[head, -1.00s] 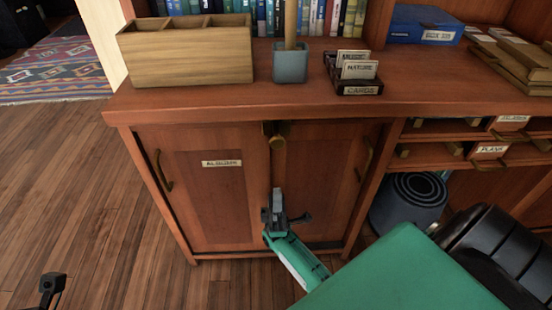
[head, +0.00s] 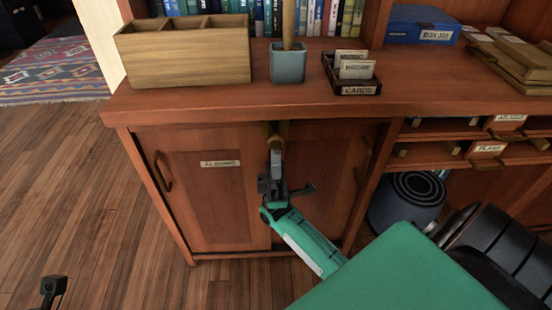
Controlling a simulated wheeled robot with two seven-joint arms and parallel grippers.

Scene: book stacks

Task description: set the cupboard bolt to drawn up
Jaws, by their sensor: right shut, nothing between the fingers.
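The cupboard (head: 222,215) has two wooden doors under the counter, the left one labelled. Its brass bolt (head: 283,128) is at the top where the doors meet, just under the counter edge. My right gripper (head: 276,150) is shut and empty, with its fingertips pointing up at the bolt's lower end. The fingertips cover the bolt's knob, so I cannot tell whether they touch it or exactly how the bolt is set. A small dark part of my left gripper (head: 52,288) shows at the bottom left, far from the cupboard. Its jaws cannot be made out.
On the counter (head: 200,108) stand a wooden compartment box (head: 185,58), a blue-grey pot (head: 288,66) and a card holder (head: 352,80). Drawers (head: 455,130) with brass handles are to the right, above a dark round bin (head: 405,205). The floor at left is clear.

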